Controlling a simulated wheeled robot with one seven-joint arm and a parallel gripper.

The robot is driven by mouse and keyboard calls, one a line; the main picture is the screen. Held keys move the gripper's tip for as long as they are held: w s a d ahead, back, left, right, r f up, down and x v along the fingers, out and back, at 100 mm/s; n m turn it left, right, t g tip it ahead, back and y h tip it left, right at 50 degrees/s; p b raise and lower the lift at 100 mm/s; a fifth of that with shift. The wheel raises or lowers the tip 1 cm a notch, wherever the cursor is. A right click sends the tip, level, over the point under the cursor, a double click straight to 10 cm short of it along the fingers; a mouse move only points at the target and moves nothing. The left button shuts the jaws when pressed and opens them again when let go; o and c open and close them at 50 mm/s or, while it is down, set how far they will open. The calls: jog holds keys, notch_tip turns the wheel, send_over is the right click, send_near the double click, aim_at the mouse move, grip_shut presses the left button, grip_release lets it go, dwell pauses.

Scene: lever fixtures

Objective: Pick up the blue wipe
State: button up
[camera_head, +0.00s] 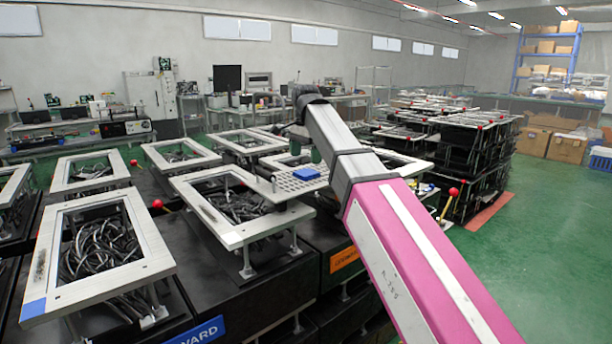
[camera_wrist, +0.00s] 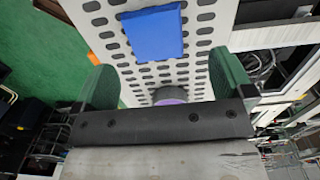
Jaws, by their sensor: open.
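The blue wipe (camera_head: 306,173) is a small flat blue square lying on a perforated grey plate (camera_head: 284,184) in the head view. In the wrist view the blue wipe (camera_wrist: 154,33) lies flat on the same plate (camera_wrist: 203,62), at the top middle. My gripper (camera_wrist: 166,80) shows two green fingers spread wide, with the wipe beyond their tips and between their lines. It is open and apart from the wipe. In the head view my arm hides part of the gripper, and a green finger shows just above the plate.
White fixture frames (camera_head: 205,205) filled with dark cables stand around the plate. Red ball-topped levers (camera_head: 157,204) stick up near them. A round purple-grey thing (camera_wrist: 169,96) shows between my fingers. Stacked black fixtures (camera_head: 478,150) stand at right; green floor (camera_head: 545,230) beyond is open.

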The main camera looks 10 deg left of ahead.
aim_at(307, 172)
jog(key=f, duration=0.5)
jog(key=shift+d, duration=0.25)
jog(key=shift+c, duration=0.3)
jog(key=c, duration=0.9)
